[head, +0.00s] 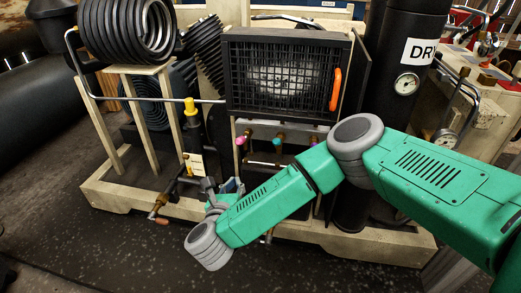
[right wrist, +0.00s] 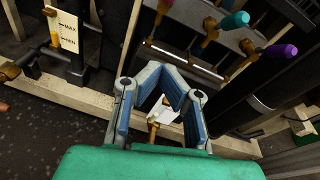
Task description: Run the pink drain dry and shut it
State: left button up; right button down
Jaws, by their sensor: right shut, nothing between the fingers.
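The pink drain knob (head: 240,141) is the leftmost of the coloured knobs under the black grille in the head view. Beside it are a teal knob (head: 277,142) and a purple knob. In the right wrist view the teal knob (right wrist: 235,20) and purple knob (right wrist: 280,50) show at upper right; a brass stem (right wrist: 163,8) is cut off by the top edge. My right gripper (right wrist: 165,72) is shut and empty, below the knobs. It is partly hidden by my wrist in the head view (head: 225,187). My left gripper is out of view.
A brass fitting (right wrist: 154,130) with a white piece shows through the gap between my right gripper's fingers. A sight gauge (right wrist: 68,32) marked MAX and MIN stands left. A black dryer tank (head: 400,60) stands right. The pale base frame (head: 110,195) runs below; dark floor lies in front.

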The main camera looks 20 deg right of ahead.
aim_at(241, 140)
jog(key=w+d+r+b, duration=0.1)
jog(key=w+d+b, duration=0.3)
jog(key=w, duration=0.6)
jog(key=shift+d+r+b, duration=0.35)
jog(key=shift+d+r, duration=0.05)
jog(key=shift+d, duration=0.15)
jog(key=r+g+y+p, duration=0.1)
jog(key=g+p, duration=0.1)
jog(key=p, duration=0.2)
jog(key=shift+w+r+p, duration=0.15)
jog(key=shift+r+p, duration=0.25)
